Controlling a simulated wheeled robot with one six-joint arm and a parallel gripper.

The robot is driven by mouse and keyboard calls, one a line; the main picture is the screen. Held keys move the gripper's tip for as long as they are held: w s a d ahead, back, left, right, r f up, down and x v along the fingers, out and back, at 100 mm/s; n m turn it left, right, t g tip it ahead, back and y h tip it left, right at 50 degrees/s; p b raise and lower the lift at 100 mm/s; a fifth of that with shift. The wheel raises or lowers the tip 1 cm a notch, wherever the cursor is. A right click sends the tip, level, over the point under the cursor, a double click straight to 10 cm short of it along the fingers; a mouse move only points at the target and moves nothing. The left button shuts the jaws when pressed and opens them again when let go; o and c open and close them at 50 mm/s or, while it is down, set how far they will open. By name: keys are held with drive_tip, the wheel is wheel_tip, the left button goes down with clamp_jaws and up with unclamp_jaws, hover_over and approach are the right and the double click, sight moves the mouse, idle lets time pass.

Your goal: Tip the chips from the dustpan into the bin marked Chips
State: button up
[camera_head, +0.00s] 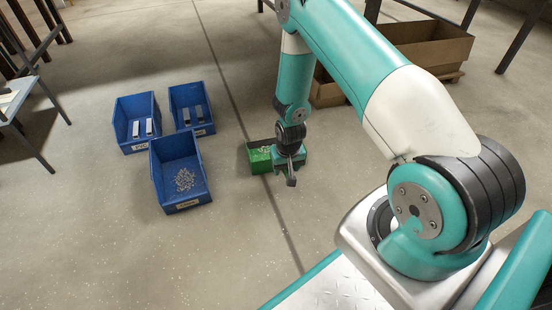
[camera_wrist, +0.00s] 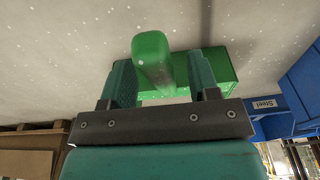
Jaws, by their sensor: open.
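The green dustpan (camera_head: 252,163) sits on the floor with pale chips in it. Its green handle (camera_wrist: 152,62) stands between the two fingers of my gripper (camera_wrist: 160,66) in the wrist view, with gaps at the sides. My gripper (camera_head: 288,172) is open at the dustpan's right end in the head view and hides part of it. A blue bin (camera_head: 161,177) to the left of the dustpan holds a scatter of pale chips. Its front label is too small to read surely; it appears to be the Chips bin.
Two more blue bins, one at left (camera_head: 123,128) and one behind (camera_head: 178,96), hold grey bars. A bin label (camera_wrist: 264,104) in the wrist view reads Steel. A cardboard box (camera_head: 425,45) stands at the back right. The floor between dustpan and nearest bin is clear.

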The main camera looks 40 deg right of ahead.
clamp_jaws()
wheel_tip(320, 180, up, 12)
drive_tip(key=p, duration=1.1)
